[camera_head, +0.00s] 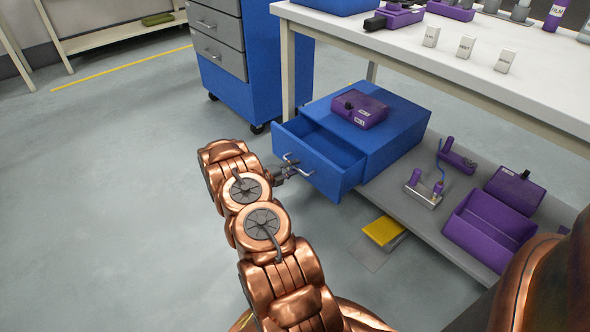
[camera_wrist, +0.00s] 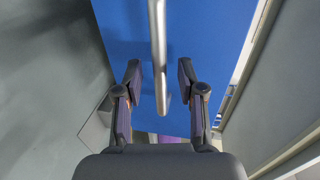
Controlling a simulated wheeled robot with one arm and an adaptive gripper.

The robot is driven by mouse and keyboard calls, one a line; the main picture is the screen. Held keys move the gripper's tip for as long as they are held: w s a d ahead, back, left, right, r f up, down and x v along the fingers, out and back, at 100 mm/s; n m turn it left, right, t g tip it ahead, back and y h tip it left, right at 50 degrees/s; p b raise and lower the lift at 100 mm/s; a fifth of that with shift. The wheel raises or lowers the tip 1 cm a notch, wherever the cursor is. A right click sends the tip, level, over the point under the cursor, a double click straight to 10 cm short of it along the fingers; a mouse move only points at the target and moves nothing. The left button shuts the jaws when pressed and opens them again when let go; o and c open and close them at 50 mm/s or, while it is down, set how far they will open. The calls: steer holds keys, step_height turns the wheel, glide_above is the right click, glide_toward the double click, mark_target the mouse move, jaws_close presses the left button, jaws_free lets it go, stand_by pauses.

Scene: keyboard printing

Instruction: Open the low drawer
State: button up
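The blue low drawer (camera_head: 318,160) is partly pulled out of its blue cabinet (camera_head: 395,135), which sits on the lower shelf under the table. Its interior shows as a gap at the top. The drawer's metal handle (camera_head: 298,168) is on its front. My gripper (camera_head: 288,172) is at the handle. In the wrist view my gripper (camera_wrist: 159,85) is open, its fingers on either side of the handle bar (camera_wrist: 158,50), with space visible on both sides. The blue drawer front (camera_wrist: 200,40) lies beyond the bar.
A purple box (camera_head: 360,108) sits on the cabinet top. Purple trays (camera_head: 490,225) and a small fixture (camera_head: 424,190) are on the lower shelf (camera_head: 410,225). The white tabletop (camera_head: 420,45) overhangs the cabinet. A wheeled blue cabinet (camera_head: 240,95) stands behind left. Floor at left is clear.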

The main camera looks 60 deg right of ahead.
steer(key=shift+s+d+f, duration=0.15)
steer(key=shift+d, duration=0.5)
jaws_close()
stand_by(0.4)
